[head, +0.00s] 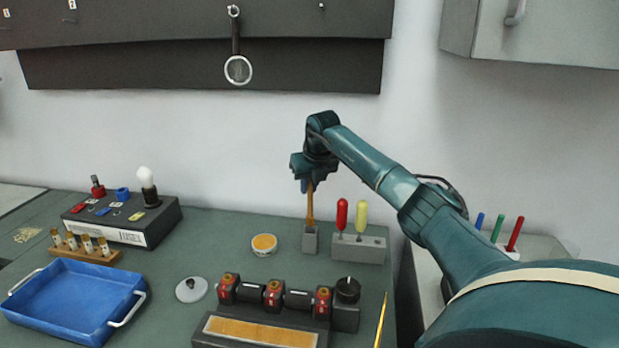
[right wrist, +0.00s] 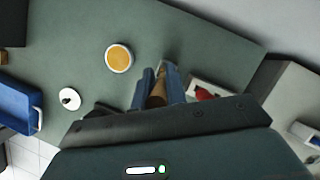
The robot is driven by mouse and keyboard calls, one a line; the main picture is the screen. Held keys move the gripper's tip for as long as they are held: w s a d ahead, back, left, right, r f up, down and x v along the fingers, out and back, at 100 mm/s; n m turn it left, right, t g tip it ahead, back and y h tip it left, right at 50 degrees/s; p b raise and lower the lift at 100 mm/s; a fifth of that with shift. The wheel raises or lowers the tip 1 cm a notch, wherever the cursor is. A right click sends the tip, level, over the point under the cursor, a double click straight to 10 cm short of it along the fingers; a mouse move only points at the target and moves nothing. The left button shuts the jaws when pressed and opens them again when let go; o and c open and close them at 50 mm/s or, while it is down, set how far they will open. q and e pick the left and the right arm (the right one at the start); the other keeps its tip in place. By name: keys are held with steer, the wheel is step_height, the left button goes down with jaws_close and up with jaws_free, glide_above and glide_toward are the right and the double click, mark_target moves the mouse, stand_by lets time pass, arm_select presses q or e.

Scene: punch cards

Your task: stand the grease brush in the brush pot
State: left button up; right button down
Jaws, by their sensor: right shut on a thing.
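The grease brush (head: 310,207) is a slim orange-brown stick, held upright. My right gripper (head: 308,184) is shut on its upper part. In the right wrist view the brush (right wrist: 157,95) shows between the two blue fingers (right wrist: 159,88). The brush pot (head: 310,240) is a small grey block-like holder directly below the gripper. The brush's lower end meets the pot's top in the head view; I cannot tell how deep it is inside. In the right wrist view the fingers mostly hide the pot. My left gripper is not in view.
A grey rack (head: 358,248) with red and yellow screwdrivers stands close right of the pot. A round tin (head: 264,245) with orange contents sits to the left. A white lid (head: 191,289), a blue tray (head: 72,302) and a device with red blocks (head: 273,294) lie nearer.

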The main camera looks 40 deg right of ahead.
mark_target(310, 202)
steer(key=shift+f+b, duration=0.3)
steer(key=shift+f, duration=0.6)
steer(key=shift+f+b, duration=0.35)
steer(key=shift+f, duration=0.3)
steer(key=shift+f+b, duration=0.4)
steer(key=shift+f, duration=0.45)
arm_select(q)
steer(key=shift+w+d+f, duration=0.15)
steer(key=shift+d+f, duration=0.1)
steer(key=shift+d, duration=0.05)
arm_select(e)
steer(key=shift+f, duration=0.3)
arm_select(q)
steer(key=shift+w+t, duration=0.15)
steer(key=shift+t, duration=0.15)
arm_select(e)
steer(key=c, duration=1.3)
jaws_free()
steer(key=shift+c, duration=0.2)
arm_select(q)
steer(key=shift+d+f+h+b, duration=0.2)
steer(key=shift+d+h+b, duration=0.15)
steer(key=shift+b, duration=0.65)
arm_select(e)
steer(key=v, duration=1.3)
